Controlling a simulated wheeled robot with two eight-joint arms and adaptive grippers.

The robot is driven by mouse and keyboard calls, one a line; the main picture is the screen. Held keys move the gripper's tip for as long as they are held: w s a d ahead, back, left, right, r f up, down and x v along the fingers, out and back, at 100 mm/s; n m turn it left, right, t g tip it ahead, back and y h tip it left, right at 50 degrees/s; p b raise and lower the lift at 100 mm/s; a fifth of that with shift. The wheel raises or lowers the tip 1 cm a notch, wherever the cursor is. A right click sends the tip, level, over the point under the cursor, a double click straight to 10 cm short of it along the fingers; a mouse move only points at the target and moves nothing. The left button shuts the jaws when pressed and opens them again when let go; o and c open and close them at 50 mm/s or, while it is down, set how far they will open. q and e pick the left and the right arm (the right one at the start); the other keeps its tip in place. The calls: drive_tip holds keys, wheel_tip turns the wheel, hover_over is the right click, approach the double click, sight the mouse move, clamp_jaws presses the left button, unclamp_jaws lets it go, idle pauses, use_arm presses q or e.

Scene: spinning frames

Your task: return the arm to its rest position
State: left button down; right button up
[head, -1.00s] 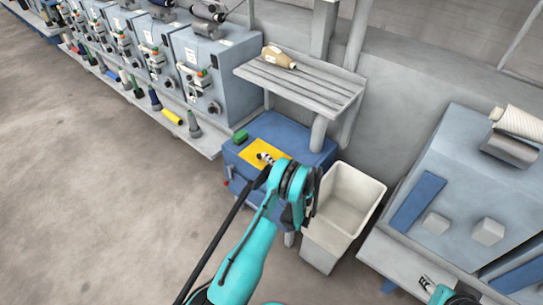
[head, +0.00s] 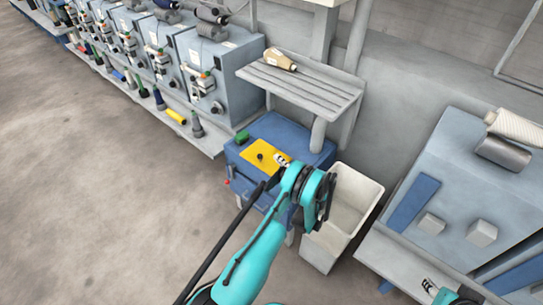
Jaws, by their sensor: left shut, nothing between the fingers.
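My left arm, teal and black, reaches up from the bottom centre of the head view. My left gripper (head: 324,205) is a dark, partly edge-on shape at the end of the arm, in front of the left side of a white bin (head: 362,187). It is shut with nothing held. Its fingertips are hard to make out.
A blue cabinet (head: 282,128) with a yellow panel (head: 258,151) stands behind my left arm. A slatted shelf (head: 310,88) above it holds a tan cone (head: 279,60). Spinning machines (head: 205,70) line the upper left. A grey machine (head: 455,190) stands right. Floor at left is clear.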

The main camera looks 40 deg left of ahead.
use_arm(q)
drive_tip(key=d, duration=0.1)
drive_tip(key=d+f+b, duration=0.1)
drive_tip(key=d, duration=0.2)
drive_tip(key=shift+s+d+f+b, duration=0.2)
drive_tip(key=shift+s+f+b, duration=0.15)
drive_tip(key=shift+b, duration=0.05)
drive_tip(key=shift+d+b, duration=0.3)
drive_tip(key=shift+d, duration=0.25)
